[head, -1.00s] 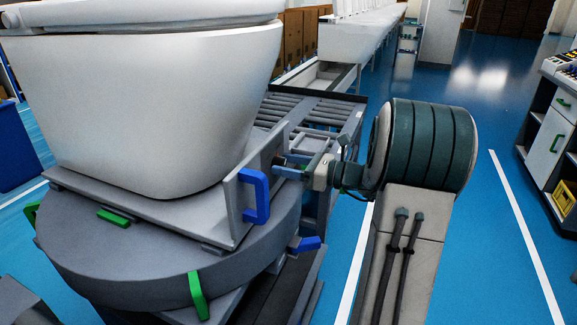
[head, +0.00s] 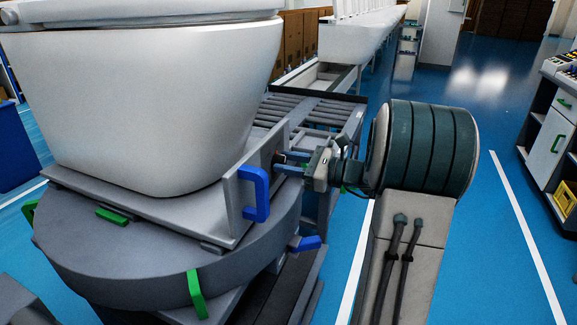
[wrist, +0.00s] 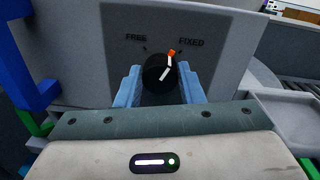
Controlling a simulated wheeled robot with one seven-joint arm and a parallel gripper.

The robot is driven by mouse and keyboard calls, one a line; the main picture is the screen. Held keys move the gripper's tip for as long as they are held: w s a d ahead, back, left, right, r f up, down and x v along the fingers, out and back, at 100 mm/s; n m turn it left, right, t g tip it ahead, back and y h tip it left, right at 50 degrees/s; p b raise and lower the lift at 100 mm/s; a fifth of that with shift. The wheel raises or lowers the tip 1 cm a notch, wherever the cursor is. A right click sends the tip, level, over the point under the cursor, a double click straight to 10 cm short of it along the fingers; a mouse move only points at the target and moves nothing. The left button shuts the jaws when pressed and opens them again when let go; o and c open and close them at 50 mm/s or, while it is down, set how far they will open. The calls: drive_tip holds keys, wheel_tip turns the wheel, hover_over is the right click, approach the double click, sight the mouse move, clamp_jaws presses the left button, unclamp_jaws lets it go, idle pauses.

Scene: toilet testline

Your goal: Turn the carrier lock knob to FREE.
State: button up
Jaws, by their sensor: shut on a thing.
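The carrier lock knob (wrist: 152,73) is black and round, on a grey plate (wrist: 80,75) marked FREE on the left and FIXED on the right. Its white pointer has an orange tip, which points up and slightly right, close to the FIXED tick. My gripper (wrist: 159,88) is shut on the knob, with one light-blue finger on each side. In the head view my gripper (head: 284,161) reaches the right face of the upright plate (head: 238,197), and the knob is mostly hidden there.
A white toilet (head: 150,105) stands on the round grey carrier (head: 130,265) at the left. Blue handles (head: 262,195) and green handles (head: 196,294) stick out from the carrier. A roller conveyor (head: 310,108) lies behind.

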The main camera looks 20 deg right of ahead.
drive_tip(key=shift+s+a+f+n+h+b, duration=0.1)
drive_tip(key=shift+n+h+b, duration=0.05)
drive_tip(key=shift+n+b, duration=2.95)
drive_tip(key=shift+s+a+f+n+h+b, duration=0.1)
drive_tip(key=shift+n+h+b, duration=0.05)
drive_tip(key=shift+n+b, duration=2.9)
drive_tip(key=shift+n, duration=0.25)
drive_tip(key=o, duration=1)
drive_tip(key=shift+r, duration=0.1)
drive_tip(key=shift+d, duration=0.1)
drive_tip(key=p+v, duration=0.3)
drive_tip(key=v, duration=1)
drive_tip(key=shift+s+d+p, duration=0.25)
drive_tip(key=shift+s+p, duration=0.05)
